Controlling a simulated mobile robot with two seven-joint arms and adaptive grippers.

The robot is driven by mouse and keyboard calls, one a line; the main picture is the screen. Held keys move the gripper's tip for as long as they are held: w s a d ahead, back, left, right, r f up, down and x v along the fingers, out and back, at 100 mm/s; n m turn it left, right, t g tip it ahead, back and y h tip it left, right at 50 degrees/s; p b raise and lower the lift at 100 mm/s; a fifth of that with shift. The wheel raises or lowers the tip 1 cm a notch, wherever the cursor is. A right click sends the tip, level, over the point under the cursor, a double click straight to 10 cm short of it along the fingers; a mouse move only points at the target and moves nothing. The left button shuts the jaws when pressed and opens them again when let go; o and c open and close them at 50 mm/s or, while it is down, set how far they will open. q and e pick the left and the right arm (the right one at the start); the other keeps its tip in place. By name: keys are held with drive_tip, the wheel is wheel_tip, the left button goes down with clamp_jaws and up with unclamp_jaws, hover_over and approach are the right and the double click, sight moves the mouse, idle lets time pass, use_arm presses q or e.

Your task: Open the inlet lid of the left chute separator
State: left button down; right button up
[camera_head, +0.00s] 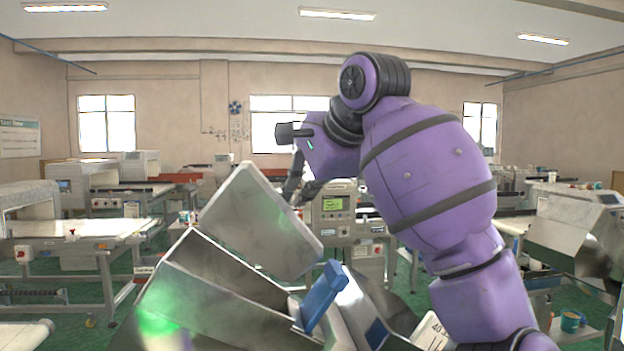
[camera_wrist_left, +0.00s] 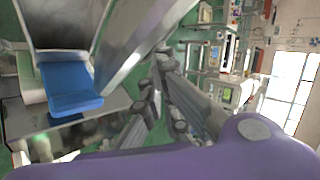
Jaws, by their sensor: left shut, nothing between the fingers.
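The left chute separator (camera_head: 215,295) is a shiny metal hopper at the bottom centre of the head view. Its inlet lid (camera_head: 255,222) is a flat grey panel that stands raised and tilted above the hopper, with the inlet uncovered below it. In the left wrist view the lid (camera_wrist_left: 135,45) is a grey slab beside the fingers. My left gripper (camera_head: 298,197) is at the lid's upper right edge, shut with nothing held; whether it touches the lid is unclear. Its fingers also show in the left wrist view (camera_wrist_left: 165,95). My right gripper is out of view.
A blue part (camera_head: 322,295) sits at the hopper's right side. Another metal chute machine (camera_head: 575,225) stands at the far right. A machine with a green display (camera_head: 335,205) is behind the lid. Conveyor tables (camera_head: 75,232) stand at the left, with green floor between.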

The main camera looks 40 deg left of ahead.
use_arm(q)
drive_tip(key=x, duration=0.3)
drive_tip(key=shift+w+a+f, duration=0.1)
drive_tip(key=shift+a+f, duration=0.1)
drive_tip(key=shift+a, duration=0.05)
drive_tip(key=shift+w+a+f+b, duration=0.15)
drive_tip(key=shift+w+a+f, duration=0.15)
drive_tip(key=shift+w+a, duration=0.35)
drive_tip(key=shift+w+a+f+b, duration=0.1)
drive_tip(key=shift+w+a+f, duration=0.25)
drive_tip(key=shift+a, duration=0.35)
drive_tip(key=shift+w+a+f+b, duration=0.15)
drive_tip(key=shift+w+a+f, duration=0.1)
drive_tip(key=shift+w+a, duration=0.4)
